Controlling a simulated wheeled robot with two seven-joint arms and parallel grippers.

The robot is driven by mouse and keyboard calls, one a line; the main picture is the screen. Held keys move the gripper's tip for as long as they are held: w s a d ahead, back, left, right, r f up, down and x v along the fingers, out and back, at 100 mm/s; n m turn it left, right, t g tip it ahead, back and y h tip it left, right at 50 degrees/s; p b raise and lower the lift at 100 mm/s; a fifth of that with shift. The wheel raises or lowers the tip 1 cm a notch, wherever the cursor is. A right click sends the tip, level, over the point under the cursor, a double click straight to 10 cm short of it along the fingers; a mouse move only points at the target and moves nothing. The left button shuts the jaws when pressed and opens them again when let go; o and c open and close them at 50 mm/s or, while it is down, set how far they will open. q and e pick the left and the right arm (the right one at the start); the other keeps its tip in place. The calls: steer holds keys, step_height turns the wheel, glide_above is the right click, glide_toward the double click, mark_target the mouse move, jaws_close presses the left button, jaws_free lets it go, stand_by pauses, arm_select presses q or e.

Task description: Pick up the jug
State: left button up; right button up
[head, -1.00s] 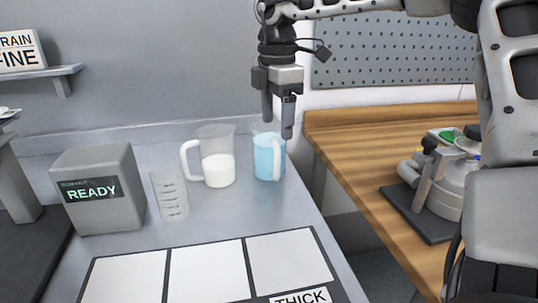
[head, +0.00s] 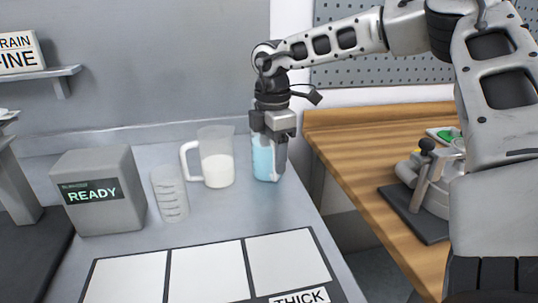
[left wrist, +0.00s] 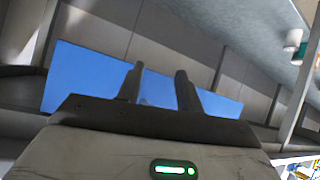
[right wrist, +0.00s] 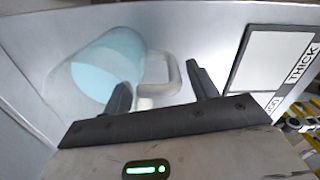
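A clear jug with pale blue liquid (head: 263,165) stands upright at the back right of the grey bench. My right gripper (head: 271,158) is lowered at this jug and partly covers it. In the right wrist view, the blue jug (right wrist: 105,68) lies to the left and its white handle (right wrist: 167,75) is between the open fingers (right wrist: 161,92), with gaps visible on both sides. Another clear jug with white liquid (head: 217,165) stands to its left. My left gripper (left wrist: 158,88) shows only in the left wrist view, fingers apart and empty, away from the bench.
A clear graduated beaker (head: 169,194) and a grey box reading READY (head: 100,190) stand left of the jugs. A board with white panels (head: 207,273) lies in front. A wooden bench (head: 350,140) with a device (head: 435,190) is at right, across a gap.

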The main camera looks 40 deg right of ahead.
jaws_close()
steer(key=shift+r, duration=0.25)
